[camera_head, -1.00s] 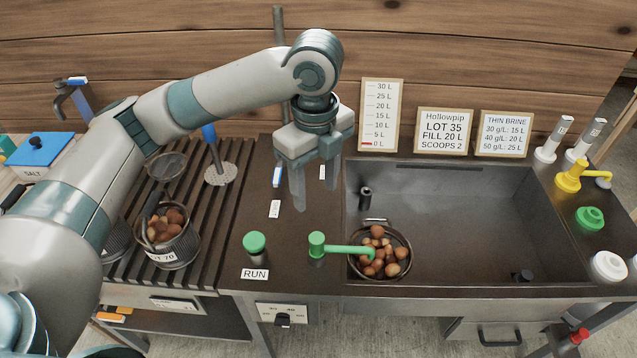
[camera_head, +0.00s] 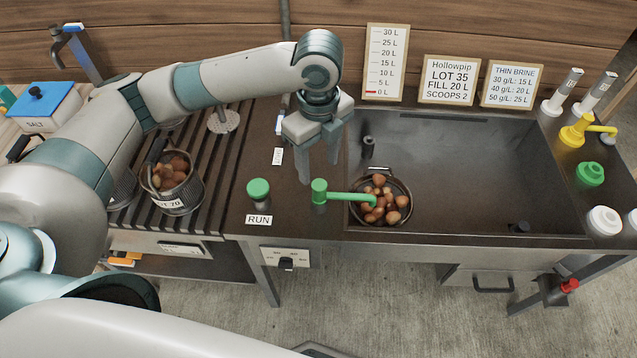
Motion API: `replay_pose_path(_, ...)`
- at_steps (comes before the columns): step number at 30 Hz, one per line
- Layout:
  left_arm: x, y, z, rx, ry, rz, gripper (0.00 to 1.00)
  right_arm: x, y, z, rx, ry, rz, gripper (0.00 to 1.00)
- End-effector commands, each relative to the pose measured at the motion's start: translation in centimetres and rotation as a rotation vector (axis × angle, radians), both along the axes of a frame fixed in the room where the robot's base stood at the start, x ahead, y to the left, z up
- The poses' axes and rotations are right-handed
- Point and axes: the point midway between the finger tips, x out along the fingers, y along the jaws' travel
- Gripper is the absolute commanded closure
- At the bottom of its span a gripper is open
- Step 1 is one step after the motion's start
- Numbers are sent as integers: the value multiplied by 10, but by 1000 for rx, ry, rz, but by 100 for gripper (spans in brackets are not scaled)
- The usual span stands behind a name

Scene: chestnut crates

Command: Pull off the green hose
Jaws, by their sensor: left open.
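The green hose (camera_head: 345,196) lies across the left rim of the sink. Its upright green end (camera_head: 319,190) stands on the counter and its other end hangs over a basket of chestnuts (camera_head: 409,190) in the sink. My left gripper (camera_head: 319,172) points down with open, empty fingers just behind the upright end. I cannot tell how high its fingertips are above the counter. My right gripper does not show.
A green RUN button (camera_head: 258,188) stands left of the hose. A basket labelled LOT 70 (camera_head: 180,201) sits on the slatted rack. Yellow, green and white fittings line the right counter.

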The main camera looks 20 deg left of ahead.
Motion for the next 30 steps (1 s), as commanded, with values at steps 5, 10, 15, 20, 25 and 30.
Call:
replay_pose_path(5, -1, 0, -30, 1, 3, 1, 50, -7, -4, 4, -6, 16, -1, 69)
replay_pose_path(10, -1, 0, -56, 1, 3, 1, 50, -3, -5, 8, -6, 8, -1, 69)
replay_pose_path(15, 0, 0, -76, 0, 1, 1, 50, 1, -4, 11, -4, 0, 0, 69)
replay_pose_path(20, 0, 0, -87, 0, 0, -1, 50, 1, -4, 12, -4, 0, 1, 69)
replay_pose_path(25, 0, 0, -90, 0, -1, -1, 50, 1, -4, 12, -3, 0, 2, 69)
replay_pose_path(30, 0, 0, -90, 0, -1, -1, 50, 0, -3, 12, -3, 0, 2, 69)
